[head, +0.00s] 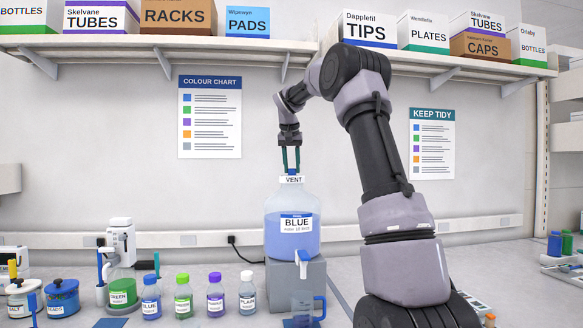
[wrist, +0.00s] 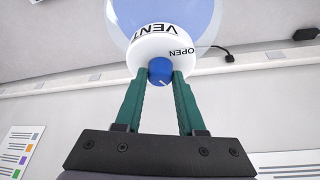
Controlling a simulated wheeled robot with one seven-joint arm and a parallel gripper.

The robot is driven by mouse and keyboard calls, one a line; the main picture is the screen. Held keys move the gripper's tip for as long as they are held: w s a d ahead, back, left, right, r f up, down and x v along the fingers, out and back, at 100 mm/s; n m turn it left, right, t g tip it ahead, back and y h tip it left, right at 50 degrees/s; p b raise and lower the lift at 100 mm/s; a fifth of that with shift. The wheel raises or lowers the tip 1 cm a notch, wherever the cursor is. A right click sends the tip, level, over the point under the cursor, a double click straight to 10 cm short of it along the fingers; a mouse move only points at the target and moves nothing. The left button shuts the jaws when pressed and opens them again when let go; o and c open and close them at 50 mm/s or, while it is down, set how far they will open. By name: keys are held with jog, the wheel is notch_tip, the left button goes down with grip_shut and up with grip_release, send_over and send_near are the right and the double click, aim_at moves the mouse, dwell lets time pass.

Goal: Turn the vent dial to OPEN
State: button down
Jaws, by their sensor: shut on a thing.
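The vent dial is a small blue knob (wrist: 159,69) on the white collar (wrist: 190,62) of a large bottle. The collar carries the words VENT and OPEN; OPEN is to the upper right of the knob in the wrist view. A short white mark on the knob's lower part does not point at OPEN. My gripper (wrist: 161,78) is shut on the knob, one green finger on each side. In the head view my gripper (head: 290,170) reaches down onto the top of the bottle (head: 280,242), which is labelled BLUE and holds blue liquid. The fingers partly hide the dial there.
Several small capped bottles (head: 183,298) stand to the left. A shelf (head: 300,47) with boxes runs above.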

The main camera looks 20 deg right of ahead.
jog(key=n+y, duration=0.1)
jog(key=n, duration=0.2)
jog(key=n+y, duration=0.1)
jog(key=n, duration=0.2)
jog(key=shift+d+t+y, duration=0.2)
jog(key=shift+t+y, duration=0.1)
jog(key=n+y, duration=0.1)
jog(key=n, duration=0.2)
jog(key=n+y, duration=0.1)
jog(key=n, duration=0.2)
jog(key=shift+d+g, duration=0.1)
jog(key=shift+g, duration=0.3)
jog(key=shift+n, duration=0.3)
jog(key=c, duration=0.5)
grip_release()
jog(key=v, duration=1)
jog(key=shift+s+d+r, duration=0.1)
jog(key=shift+d+r, duration=0.1)
jog(key=shift+r, duration=0.2)
